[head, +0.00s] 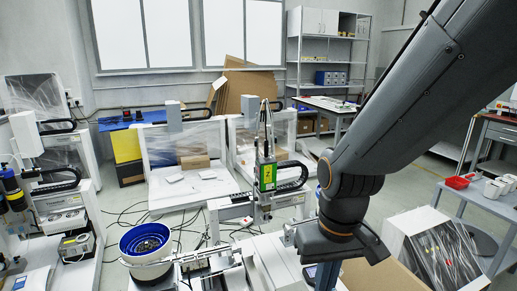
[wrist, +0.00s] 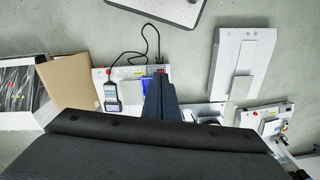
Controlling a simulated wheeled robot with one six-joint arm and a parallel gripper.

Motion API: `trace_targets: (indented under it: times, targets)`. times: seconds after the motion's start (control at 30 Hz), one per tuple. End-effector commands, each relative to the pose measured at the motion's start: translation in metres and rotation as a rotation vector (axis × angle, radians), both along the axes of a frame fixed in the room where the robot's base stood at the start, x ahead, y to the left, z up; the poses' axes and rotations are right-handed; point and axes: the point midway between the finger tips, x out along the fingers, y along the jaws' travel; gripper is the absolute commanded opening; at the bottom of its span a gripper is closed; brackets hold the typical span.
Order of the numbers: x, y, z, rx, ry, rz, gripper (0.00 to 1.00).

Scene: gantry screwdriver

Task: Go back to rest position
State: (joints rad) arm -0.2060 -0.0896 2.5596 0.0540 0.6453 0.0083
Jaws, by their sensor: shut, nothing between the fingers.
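My arm comes in from the upper right of the head view and bends down at its wrist. My gripper (wrist: 160,82) shows in the wrist view as a dark, narrow pair of fingers pressed together, with nothing between them. It points down over the bench equipment, and I cannot tell how high above it. In the head view it is mostly hidden below the dark wrist. The green screwdriver unit (head: 267,176) hangs on its gantry left of my arm, apart from it.
A blue-and-white bowl feeder (head: 146,243) stands at the lower left. A handheld device (wrist: 112,96) lies beside the fingers. An open cardboard box (wrist: 70,82) is left of it. A white plate (wrist: 243,60) is at right. A grey cart (head: 481,198) stands at far right.

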Motion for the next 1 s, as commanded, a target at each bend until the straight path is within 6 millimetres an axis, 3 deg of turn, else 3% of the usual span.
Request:
trace_targets:
  times: [0.03, 0.4, 0.6, 1.0]
  targets:
    - [-0.004, -0.008, 0.018, -0.004, 0.004, -0.021, 0.00]
    - [-0.017, -0.055, 0.073, -0.026, 0.019, -0.136, 0.00]
    - [-0.020, -0.067, 0.082, -0.031, 0.023, -0.161, 0.00]
    - [-0.020, -0.068, 0.081, -0.031, 0.023, -0.163, 0.00]
